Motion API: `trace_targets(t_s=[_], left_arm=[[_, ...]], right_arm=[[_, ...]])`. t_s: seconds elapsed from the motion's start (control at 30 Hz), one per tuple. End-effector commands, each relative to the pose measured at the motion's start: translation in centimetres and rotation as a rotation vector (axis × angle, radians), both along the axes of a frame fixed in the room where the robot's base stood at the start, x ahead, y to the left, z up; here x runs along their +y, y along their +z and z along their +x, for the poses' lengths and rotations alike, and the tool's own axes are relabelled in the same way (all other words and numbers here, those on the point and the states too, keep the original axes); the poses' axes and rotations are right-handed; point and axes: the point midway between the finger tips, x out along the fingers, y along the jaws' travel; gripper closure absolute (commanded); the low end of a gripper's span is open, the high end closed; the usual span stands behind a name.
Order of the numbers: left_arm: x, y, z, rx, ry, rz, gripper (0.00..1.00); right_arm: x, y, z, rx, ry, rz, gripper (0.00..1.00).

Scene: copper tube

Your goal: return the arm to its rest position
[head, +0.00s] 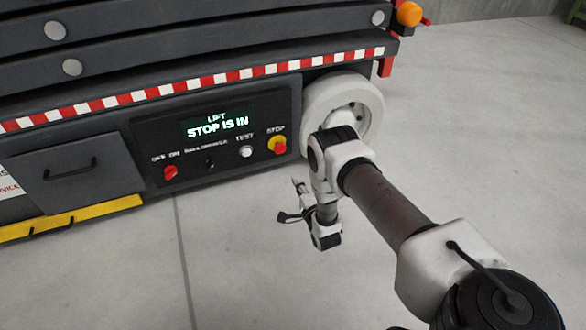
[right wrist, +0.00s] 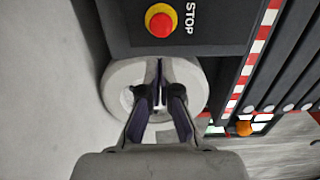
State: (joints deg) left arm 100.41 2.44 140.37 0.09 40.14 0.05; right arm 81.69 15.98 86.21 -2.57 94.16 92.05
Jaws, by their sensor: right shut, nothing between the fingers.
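My right arm (head: 385,205) comes in from the lower right and reaches out in front of the lift's control panel. My right gripper (head: 295,190) is small in the head view, below and right of the panel and partly hidden by its own wrist. In the right wrist view the right gripper (right wrist: 158,68) has its fingers together with nothing between them. Behind them are the pale wheel and, above it, the red stop button on its yellow base (right wrist: 160,21). The fingers look apart from the button. My left gripper is not in view.
The panel has a red switch (head: 170,173), a white test button (head: 246,152) and the stop button (head: 278,146). A pale wheel (head: 372,98) stands beside it. Grey floor is clear in front.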

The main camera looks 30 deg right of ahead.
Motion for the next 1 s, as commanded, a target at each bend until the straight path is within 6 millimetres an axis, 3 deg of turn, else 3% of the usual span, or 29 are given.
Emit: trace_targets(t_s=[0.53, 0.67, 0.77, 0.83, 0.93, 1.0], left_arm=[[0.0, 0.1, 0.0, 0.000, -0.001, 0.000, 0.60], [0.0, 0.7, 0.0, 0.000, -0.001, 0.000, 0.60], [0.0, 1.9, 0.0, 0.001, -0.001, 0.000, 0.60], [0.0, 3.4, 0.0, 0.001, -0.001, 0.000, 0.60], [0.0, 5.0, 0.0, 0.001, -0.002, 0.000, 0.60], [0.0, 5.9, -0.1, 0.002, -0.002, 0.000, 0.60]], right_arm=[[0.1, 0.0, -0.2, -0.001, 0.000, 0.000, 1.00], [0.3, 1.7, 0.6, -0.020, 0.005, 0.001, 1.00], [1.7, 4.9, 2.2, -0.051, 0.026, 0.006, 1.00], [4.3, 7.8, 2.4, -0.029, 0.058, 0.026, 1.00], [8.5, 8.1, -0.4, 0.188, 0.112, 0.001, 1.00], [11.0, 7.2, -3.8, 0.399, 0.173, -0.104, 1.00]])
